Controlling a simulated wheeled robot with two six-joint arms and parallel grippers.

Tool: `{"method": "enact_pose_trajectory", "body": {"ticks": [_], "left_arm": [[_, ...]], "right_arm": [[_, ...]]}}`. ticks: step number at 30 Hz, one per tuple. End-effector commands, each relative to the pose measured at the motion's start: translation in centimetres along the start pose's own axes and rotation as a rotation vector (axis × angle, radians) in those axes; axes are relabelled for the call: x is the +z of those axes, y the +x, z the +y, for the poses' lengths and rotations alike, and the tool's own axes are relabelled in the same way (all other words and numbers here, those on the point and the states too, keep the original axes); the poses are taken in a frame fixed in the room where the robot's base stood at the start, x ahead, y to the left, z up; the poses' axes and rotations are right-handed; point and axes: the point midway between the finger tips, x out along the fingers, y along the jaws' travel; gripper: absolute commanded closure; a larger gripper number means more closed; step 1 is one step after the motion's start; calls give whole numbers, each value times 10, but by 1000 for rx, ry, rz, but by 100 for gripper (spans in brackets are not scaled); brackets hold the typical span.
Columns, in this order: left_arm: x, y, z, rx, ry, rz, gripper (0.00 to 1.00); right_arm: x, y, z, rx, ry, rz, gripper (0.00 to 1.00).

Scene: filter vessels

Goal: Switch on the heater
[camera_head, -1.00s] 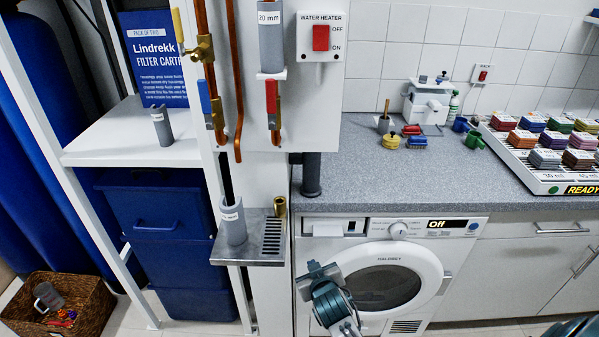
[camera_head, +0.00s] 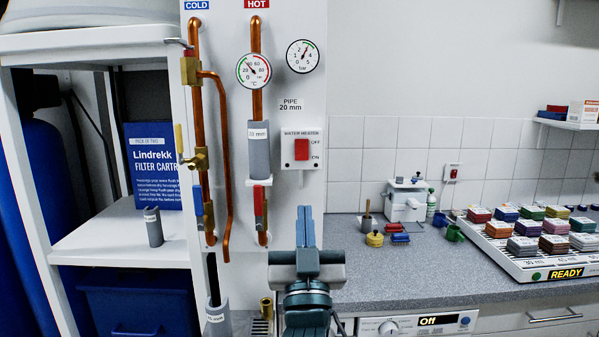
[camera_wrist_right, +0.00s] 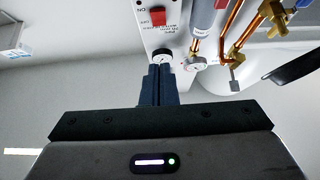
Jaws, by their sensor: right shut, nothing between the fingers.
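The water heater switch is a red rocker (camera_head: 302,149) on a white plate (camera_head: 302,166), marked OFF above and ON below. It is on the white pipe panel, right of the grey pipe sleeve. I cannot tell for certain which way the rocker is tipped. My right gripper (camera_head: 304,212) is shut and empty, its blue fingers pointing towards the panel below the switch and apart from it in the picture. In the right wrist view the fingers (camera_wrist_right: 160,70) show in front of the panel, with the red rocker (camera_wrist_right: 158,17) beyond them, upside down. My left gripper is not in view.
Copper pipes (camera_head: 197,90), a temperature gauge (camera_head: 254,71) and a pressure gauge (camera_head: 302,56) share the panel. A red-handled valve (camera_head: 260,203) is left of my gripper.

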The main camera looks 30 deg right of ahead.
Motion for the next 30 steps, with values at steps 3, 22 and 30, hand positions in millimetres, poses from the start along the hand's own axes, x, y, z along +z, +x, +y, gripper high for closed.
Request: {"method": "enact_pose_trajectory", "body": {"ticks": [3,22,30], "left_arm": [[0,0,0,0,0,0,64],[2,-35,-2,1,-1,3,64],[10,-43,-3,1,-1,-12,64]], "right_arm": [[1,0,0,-1,0,-2,100],[-3,87,0,-2,-6,-1,100],[20,120,-1,-3,-5,-5,100]]}}
